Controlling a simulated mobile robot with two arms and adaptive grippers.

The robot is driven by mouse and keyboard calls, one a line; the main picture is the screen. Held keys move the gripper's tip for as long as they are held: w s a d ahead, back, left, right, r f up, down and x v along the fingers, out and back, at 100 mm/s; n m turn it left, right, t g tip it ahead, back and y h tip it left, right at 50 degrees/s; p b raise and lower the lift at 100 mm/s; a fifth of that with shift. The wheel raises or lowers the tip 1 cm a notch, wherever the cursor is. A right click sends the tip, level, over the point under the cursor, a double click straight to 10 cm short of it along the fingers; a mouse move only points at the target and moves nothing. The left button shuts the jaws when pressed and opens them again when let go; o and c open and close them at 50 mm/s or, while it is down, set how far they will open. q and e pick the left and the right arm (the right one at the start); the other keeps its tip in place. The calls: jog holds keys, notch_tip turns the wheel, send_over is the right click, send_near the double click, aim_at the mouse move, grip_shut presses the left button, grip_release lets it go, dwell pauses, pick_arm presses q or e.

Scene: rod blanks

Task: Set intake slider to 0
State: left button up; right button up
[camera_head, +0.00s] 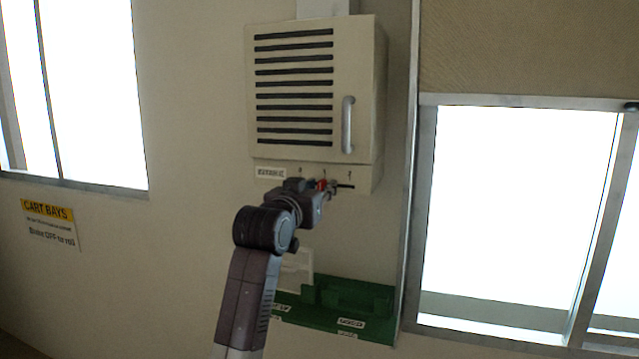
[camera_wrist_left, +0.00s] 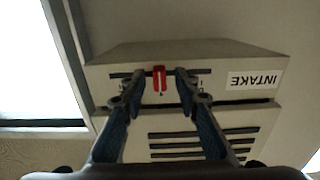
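The intake slider's red knob (camera_wrist_left: 159,78) sits on a dark horizontal slot in the strip below a cabinet, near the middle of the visible slot. It also shows as a small red spot in the head view (camera_head: 320,184). The INTAKE label (camera_wrist_left: 254,80) is upside down in the left wrist view. My left gripper (camera_wrist_left: 160,74) is open, with one finger on each side of the knob and a gap visible on both sides. In the head view my left gripper (camera_head: 327,188) covers part of the slot. My right gripper is not in view.
The beige wall cabinet (camera_head: 291,150) has dark louvres and a vertical handle (camera_head: 347,125). Below, a green tray (camera_head: 376,328) with labels is mounted on the wall. A CART BAYS sign (camera_head: 48,222) hangs at left. Windows stand at both sides.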

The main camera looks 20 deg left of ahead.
pick_arm(q)
jog(key=shift+c, duration=0.3)
grip_shut()
jog(key=a, duration=0.6)
jog(key=shift+w+a+r, duration=0.1)
jog(key=shift+c, duration=1.2)
grip_release()
jog(key=shift+a, duration=0.1)
jog(key=o, duration=0.3)
jog(key=shift+a, duration=0.25)
